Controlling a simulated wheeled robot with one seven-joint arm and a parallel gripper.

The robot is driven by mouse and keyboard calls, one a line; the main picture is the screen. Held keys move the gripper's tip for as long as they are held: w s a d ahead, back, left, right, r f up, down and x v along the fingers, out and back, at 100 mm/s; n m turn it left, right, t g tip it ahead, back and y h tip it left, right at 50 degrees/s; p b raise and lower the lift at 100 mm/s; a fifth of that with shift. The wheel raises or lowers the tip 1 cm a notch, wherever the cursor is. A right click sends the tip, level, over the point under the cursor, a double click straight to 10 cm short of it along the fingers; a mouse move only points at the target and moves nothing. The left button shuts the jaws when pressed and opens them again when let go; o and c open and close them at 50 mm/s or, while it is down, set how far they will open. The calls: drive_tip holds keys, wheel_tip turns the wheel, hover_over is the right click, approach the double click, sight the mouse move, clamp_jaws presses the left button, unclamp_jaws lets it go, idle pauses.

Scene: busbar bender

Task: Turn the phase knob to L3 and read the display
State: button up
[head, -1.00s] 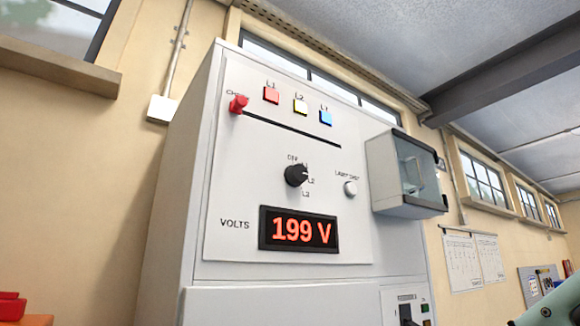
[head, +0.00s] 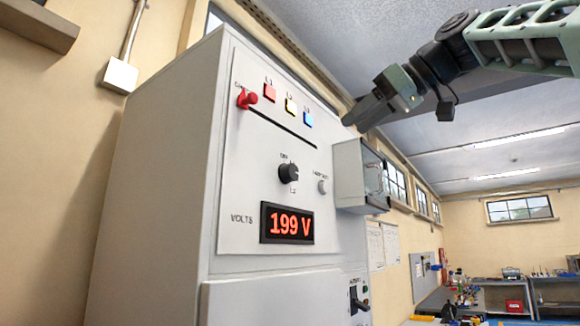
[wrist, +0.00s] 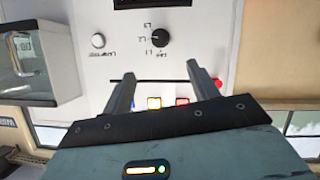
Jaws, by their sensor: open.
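The black phase knob (head: 289,173) sits on the white cabinet panel, below the coloured lamps. It also shows upside down in the wrist view (wrist: 160,38), where its pointer setting is too small to tell. The display (head: 287,223) below the knob is lit and reads 199 V in red. Only its edge shows in the wrist view (wrist: 150,3). My gripper (head: 366,112) is raised at the panel's upper right in the head view. In the wrist view my gripper (wrist: 160,70) is open and empty, its fingers apart and pointing toward the panel, with the knob beyond the tips.
A red knob (head: 247,99) stands at the end of a slot, near red, yellow and blue lamps (head: 290,105). A white button (head: 322,187) is right of the phase knob. A clear-fronted box (head: 360,175) juts out at the right. A lever switch (head: 360,298) sits lower down.

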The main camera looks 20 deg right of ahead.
sight(294, 172)
drive_tip(key=p+x, duration=0.4)
drive_tip(key=x, duration=1.3)
drive_tip(key=c, duration=1)
